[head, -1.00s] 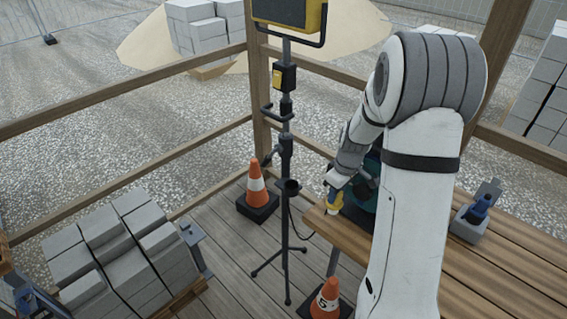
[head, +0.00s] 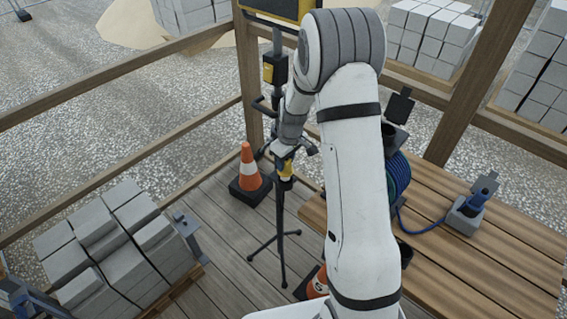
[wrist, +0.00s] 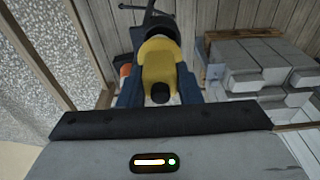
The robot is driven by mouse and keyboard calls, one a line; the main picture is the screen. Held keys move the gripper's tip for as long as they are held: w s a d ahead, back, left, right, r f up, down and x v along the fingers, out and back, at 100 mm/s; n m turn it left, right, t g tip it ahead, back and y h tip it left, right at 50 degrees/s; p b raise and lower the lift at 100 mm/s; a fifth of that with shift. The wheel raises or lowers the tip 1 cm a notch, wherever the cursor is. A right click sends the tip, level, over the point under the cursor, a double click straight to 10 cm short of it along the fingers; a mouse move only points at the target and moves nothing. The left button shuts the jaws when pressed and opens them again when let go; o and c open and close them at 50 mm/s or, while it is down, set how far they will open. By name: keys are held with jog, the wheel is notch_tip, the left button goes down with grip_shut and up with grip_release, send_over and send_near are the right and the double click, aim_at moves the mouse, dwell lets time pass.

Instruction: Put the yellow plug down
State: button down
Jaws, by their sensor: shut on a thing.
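The yellow plug (head: 287,169) is in my gripper (head: 284,160), which is shut on it. In the wrist view the yellow plug (wrist: 159,67) shows between the fingers, with a dark end toward the camera. In the head view it overlaps the dark tripod light stand (head: 279,218), at about the height where the stand's small dark holder cup is. In the wrist view a dark round part of the stand (wrist: 157,25) shows just beyond the plug. I cannot tell whether the plug touches the cup or is inside it.
A wooden bench (head: 470,275) stands at the right with a blue cable reel (head: 400,175) and a blue plug in a grey socket box (head: 467,215). Orange cones (head: 249,170) stand near the stand. Grey blocks (head: 120,245) are stacked at the left. Wooden rails run behind.

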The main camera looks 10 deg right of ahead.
jog(key=shift+s+f, duration=0.3)
jog(key=shift+f, duration=0.35)
jog(key=shift+s+f, duration=0.25)
jog(key=shift+f, duration=0.35)
jog(key=c, duration=1.1)
grip_release()
jog(key=shift+a, duration=0.1)
jog(key=shift+o, duration=0.2)
